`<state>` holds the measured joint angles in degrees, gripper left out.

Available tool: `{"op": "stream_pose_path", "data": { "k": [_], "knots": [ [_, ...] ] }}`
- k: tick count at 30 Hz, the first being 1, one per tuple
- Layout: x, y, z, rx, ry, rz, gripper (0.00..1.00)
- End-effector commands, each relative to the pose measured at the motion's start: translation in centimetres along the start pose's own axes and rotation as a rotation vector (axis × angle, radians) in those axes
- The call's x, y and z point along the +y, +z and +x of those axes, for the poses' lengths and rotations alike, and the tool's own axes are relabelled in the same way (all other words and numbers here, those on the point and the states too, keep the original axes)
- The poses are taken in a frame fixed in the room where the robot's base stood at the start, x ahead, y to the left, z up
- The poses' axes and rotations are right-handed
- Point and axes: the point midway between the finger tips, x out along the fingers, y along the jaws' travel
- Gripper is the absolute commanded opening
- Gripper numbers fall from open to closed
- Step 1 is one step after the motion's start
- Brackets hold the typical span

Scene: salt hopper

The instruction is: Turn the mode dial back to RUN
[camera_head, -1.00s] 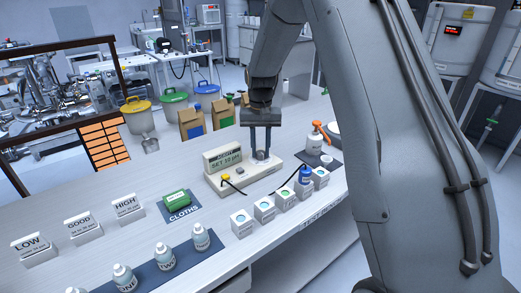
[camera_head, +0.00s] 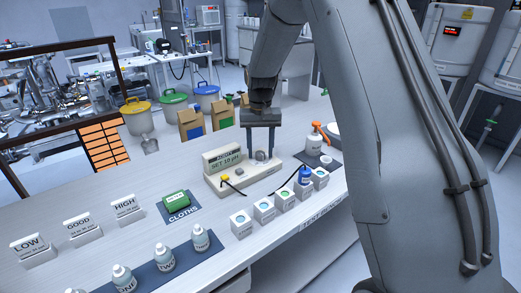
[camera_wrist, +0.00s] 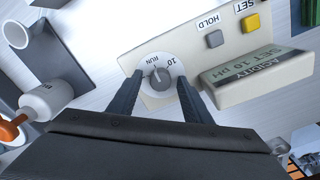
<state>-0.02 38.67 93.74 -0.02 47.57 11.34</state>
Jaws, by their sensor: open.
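The acidity meter (camera_head: 243,182) is a cream box on the bench, with a raised display (camera_head: 222,159) reading "SET 10 pH". Its round grey mode dial (camera_wrist: 159,77) sits on a white disc marked "RUN" and "10" in the wrist view. It also shows at the meter's right end in the head view (camera_head: 261,156). My gripper (camera_head: 261,155) points down over the dial, jaws apart. In the wrist view my fingertips (camera_wrist: 158,75) stand on either side of the dial with gaps. The knob's exact pointer setting is too small to tell.
Grey HOLD (camera_wrist: 214,39) and yellow SET (camera_wrist: 252,22) buttons lie beside the dial. An orange-topped spray bottle (camera_head: 314,141) stands to the right. A blue-capped bottle (camera_head: 304,176) and several small white boxes (camera_head: 264,209) stand in front.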

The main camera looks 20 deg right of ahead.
Motion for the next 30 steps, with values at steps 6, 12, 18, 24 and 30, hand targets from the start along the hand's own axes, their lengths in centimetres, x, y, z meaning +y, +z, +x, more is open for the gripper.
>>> {"op": "stream_pose_path", "data": {
  "k": [6, 12, 18, 24, 30],
  "knots": [
    [0.0, -0.1, -1.1, 0.003, -0.001, 0.000, 0.45],
    [0.0, -0.1, -4.3, 0.003, -0.001, 0.000, 0.45],
    [0.1, -0.1, -7.0, 0.002, 0.000, 0.001, 0.45],
    [0.1, 0.0, -7.8, 0.000, 0.000, 0.001, 0.45],
    [0.1, 0.0, -7.8, 0.000, 0.000, 0.001, 0.45]
  ]
}}
